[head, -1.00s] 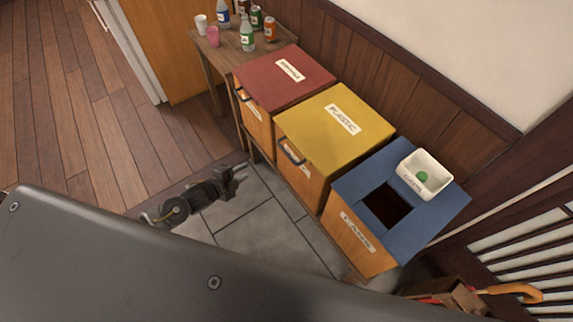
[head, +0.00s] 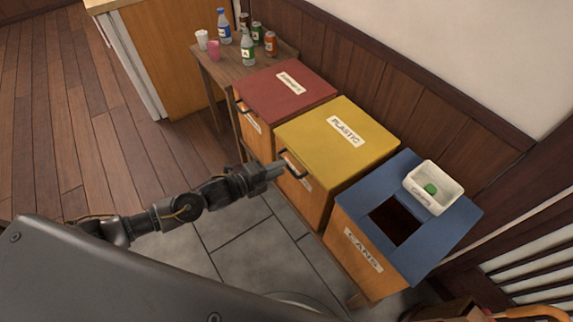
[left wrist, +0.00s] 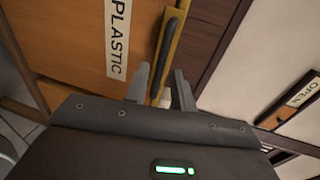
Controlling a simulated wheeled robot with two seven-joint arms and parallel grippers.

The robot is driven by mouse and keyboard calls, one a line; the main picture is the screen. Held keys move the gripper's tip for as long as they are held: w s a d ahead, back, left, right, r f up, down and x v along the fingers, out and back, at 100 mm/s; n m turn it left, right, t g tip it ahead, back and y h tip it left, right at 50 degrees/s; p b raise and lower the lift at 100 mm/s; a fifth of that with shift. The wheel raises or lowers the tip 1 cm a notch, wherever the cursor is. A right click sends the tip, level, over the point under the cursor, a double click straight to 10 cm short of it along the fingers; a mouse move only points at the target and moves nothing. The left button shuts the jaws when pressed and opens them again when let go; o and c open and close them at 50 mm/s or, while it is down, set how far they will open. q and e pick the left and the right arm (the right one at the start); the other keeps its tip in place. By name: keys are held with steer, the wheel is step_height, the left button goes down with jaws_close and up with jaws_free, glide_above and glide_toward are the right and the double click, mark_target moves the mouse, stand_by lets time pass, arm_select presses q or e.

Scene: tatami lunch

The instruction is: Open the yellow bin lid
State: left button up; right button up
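The yellow bin lid (head: 340,138), labelled PLASTIC, lies flat and closed on its orange-brown bin between the red and blue ones. A dark bar handle (head: 293,163) is at its front edge; in the left wrist view the handle (left wrist: 168,42) runs along a thin yellow edge. My left gripper (head: 277,169) is at the handle. In the left wrist view its fingers (left wrist: 161,86) are apart, with the near end of the handle appearing between them; I cannot tell whether they touch it. My right gripper is not in view.
The closed red-lidded bin (head: 285,85) stands left of the yellow one. The blue-topped CANS bin (head: 358,198), with a square opening, stands right and carries a white container (head: 433,188). A small table (head: 205,62) with bottles, cans and cups is behind.

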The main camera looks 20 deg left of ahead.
arm_select(q)
steer(key=shift+x, duration=1.85)
jaws_close()
